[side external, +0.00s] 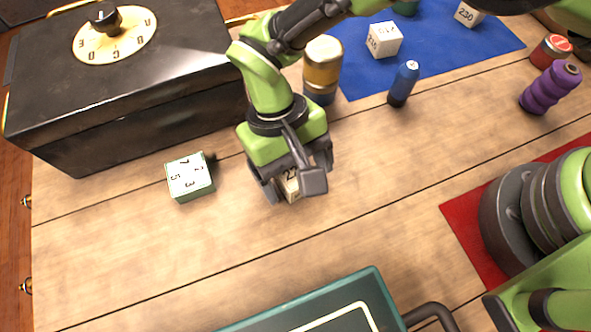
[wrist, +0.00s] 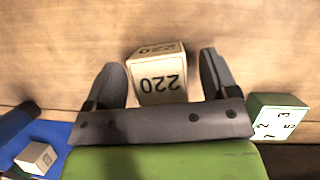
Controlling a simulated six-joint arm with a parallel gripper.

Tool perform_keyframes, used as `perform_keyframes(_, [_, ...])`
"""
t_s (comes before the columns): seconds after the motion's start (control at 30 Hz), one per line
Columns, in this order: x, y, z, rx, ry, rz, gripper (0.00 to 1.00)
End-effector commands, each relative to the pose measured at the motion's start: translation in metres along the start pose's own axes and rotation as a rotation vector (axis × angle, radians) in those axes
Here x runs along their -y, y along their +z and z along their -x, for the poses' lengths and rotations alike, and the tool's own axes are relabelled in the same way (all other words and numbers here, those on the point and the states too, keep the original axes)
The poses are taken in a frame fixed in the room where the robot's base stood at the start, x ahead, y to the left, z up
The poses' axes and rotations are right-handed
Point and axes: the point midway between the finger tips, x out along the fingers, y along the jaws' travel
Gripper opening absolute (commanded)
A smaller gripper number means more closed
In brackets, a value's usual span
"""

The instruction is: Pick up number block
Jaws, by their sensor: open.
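A cream number block (wrist: 160,85) marked 220 sits on the wooden table between the two fingers of my gripper (wrist: 162,78) in the wrist view. My gripper is open, with a finger on each side of the block and a visible gap at least on the right. In the side external view, my gripper (side external: 290,188) is low over the table and the block (side external: 291,185) is partly hidden behind its fingers. Other white number blocks rest on the blue cloth, one (side external: 384,40) near the middle and one marked 230 (side external: 469,14) farther right.
A pale green numbered box (side external: 190,177) stands left of my gripper. A black dial case (side external: 130,85) is behind it. A brass and blue cylinder (side external: 322,68), a blue bottle (side external: 403,84) and a purple spool (side external: 550,87) stand around. A teal case (side external: 320,305) lies in front.

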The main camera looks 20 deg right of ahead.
Motion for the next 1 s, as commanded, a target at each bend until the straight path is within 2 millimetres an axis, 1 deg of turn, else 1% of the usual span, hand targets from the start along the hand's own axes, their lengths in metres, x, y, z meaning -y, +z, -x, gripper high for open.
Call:
perform_keyframes(0.07, [0.0, 0.0, -0.004, 0.001, 0.0, -0.001, 0.8])
perform_keyframes(0.27, [0.0, 0.0, -0.004, 0.0, -0.001, -0.001, 0.8])
perform_keyframes(0.3, [0.0, 0.0, -0.004, 0.0, -0.001, -0.001, 0.71])
perform_keyframes(0.37, [0.0, 0.0, -0.004, -0.001, -0.001, -0.001, 0.57])
perform_keyframes(0.4, [0.0, 0.0, -0.004, -0.001, -0.001, 0.0, 0.48])
perform_keyframes(0.5, [0.0, 0.0, -0.004, -0.001, -0.001, 0.0, 0.26])
perform_keyframes(0.73, [0.0, 0.0, -0.003, -0.001, -0.001, 0.0, 0.26])
perform_keyframes(0.8, [0.0, 0.001, -0.001, -0.001, -0.002, 0.0, 0.26])
perform_keyframes(0.87, [0.001, 0.003, 0.005, -0.003, -0.003, 0.001, 0.26])
perform_keyframes(0.97, [0.001, 0.009, 0.021, -0.004, -0.004, 0.001, 0.26])
perform_keyframes(1.0, [0.001, 0.013, 0.029, -0.005, -0.005, 0.001, 0.26])
